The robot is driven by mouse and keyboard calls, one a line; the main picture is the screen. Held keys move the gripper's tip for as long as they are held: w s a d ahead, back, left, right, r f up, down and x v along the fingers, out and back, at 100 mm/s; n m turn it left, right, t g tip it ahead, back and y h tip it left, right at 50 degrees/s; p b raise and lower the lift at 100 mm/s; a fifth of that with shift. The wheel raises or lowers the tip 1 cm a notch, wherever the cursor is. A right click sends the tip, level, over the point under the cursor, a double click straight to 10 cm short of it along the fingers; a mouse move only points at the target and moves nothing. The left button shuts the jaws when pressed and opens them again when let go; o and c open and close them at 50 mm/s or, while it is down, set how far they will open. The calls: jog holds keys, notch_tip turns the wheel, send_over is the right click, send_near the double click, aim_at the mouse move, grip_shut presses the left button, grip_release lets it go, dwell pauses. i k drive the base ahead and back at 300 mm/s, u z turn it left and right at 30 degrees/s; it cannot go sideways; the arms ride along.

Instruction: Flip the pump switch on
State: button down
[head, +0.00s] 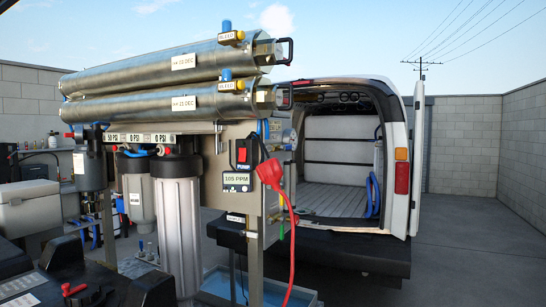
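The pump switch (242,155) is a small red rocker on the upright grey panel (236,137) of the filter unit, in the middle of the head view. A "PUMP" label sits just under it. I cannot tell from its small image which way the rocker is tipped. A display (237,182) below it reads 105 PPM. My gripper is not in view.
A red plug (269,173) with a hanging red cable (293,235) sticks out right of the switch. Two steel membrane tubes (150,75) lie above, filter housings (178,225) stand left. An open van (335,150) stands behind; concrete is clear at right.

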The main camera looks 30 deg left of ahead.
aim_at(243, 152)
jog(key=i, duration=1.1)
jog(key=u, duration=3)
